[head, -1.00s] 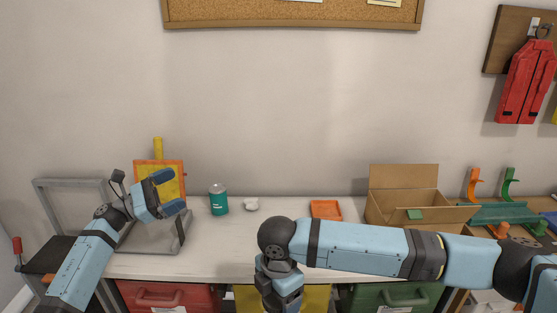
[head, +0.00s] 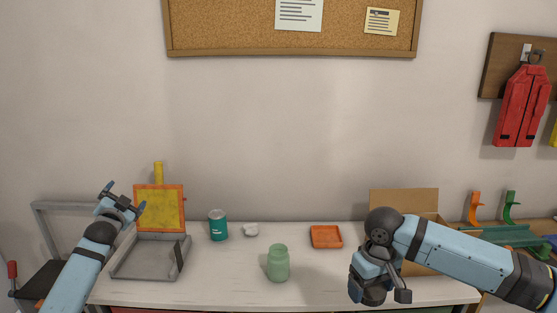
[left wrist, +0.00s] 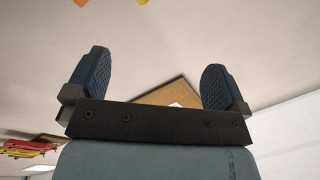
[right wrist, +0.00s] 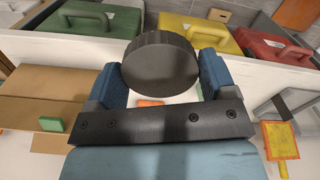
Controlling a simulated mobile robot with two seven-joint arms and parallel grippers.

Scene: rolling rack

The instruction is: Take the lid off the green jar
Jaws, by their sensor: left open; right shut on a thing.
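The green jar (head: 278,264) stands upright on the white workbench, near its front. Its top shows the same pale green and no lid on it. My right gripper (head: 378,291) is to the right of the jar and apart from it. In the right wrist view the right gripper (right wrist: 160,84) is shut on a dark round lid (right wrist: 160,64), held between the blue pads. My left gripper (head: 124,199) is open and empty at the left, raised near the yellow and orange panel. Its two pads also show wide apart in the left wrist view (left wrist: 158,85).
A teal can (head: 217,227), a small white lump (head: 251,230) and an orange tray (head: 326,237) stand behind the jar. A grey tray (head: 145,271) is at the left. An open cardboard box (head: 405,201) is behind my right arm. The bench around the jar is clear.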

